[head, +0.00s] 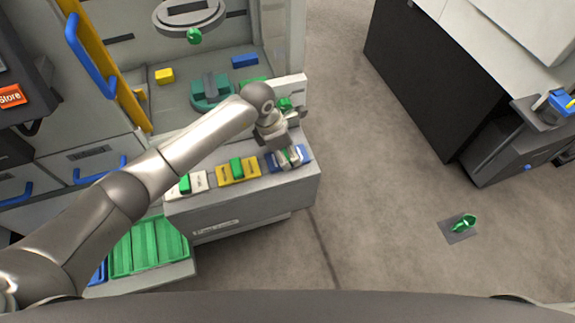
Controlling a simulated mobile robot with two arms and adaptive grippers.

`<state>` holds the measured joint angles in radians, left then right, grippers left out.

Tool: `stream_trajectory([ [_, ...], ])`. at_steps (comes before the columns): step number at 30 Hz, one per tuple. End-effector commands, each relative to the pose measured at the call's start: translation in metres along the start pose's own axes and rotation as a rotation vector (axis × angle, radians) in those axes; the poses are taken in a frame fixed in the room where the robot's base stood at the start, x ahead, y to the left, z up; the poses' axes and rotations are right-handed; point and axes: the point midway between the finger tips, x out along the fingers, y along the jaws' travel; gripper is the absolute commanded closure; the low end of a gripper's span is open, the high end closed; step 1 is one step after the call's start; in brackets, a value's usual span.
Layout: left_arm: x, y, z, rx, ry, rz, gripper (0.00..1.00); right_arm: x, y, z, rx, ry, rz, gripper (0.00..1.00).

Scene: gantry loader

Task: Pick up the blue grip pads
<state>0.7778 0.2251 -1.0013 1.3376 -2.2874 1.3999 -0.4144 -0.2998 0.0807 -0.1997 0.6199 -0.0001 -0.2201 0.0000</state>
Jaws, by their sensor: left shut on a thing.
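The blue grip pads (304,153) sit at the right end of a row on top of the grey loader box (240,206). They have a blue base, and my gripper hides much of them. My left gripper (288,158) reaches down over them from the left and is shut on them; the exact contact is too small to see. To their left stand a yellow-based piece (252,174) and a white-based piece (199,183), each with a green block on top. My right gripper is not in view.
Behind the row is an open machine bay (222,75) with a blue block (245,60) and a yellow block (164,76). A green tray (148,247) is below left. A green item (464,223) lies on the floor at right. The floor between is clear.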

Motion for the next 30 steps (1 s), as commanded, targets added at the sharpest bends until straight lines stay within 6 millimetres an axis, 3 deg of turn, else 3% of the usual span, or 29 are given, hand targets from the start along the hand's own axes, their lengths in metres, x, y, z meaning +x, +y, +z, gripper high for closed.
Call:
stream_trajectory([
  [2,0.0,0.0,0.0,0.0,0.0,0.001,0.98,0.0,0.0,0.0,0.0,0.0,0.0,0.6],
  [11,-0.003,0.001,0.002,0.001,-0.003,0.002,0.98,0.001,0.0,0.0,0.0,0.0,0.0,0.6],
  [16,-0.015,0.002,0.005,0.001,-0.005,0.003,0.98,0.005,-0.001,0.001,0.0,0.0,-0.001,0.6],
  [30,-0.096,0.002,0.028,0.003,-0.004,0.006,0.98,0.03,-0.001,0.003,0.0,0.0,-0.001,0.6],
])
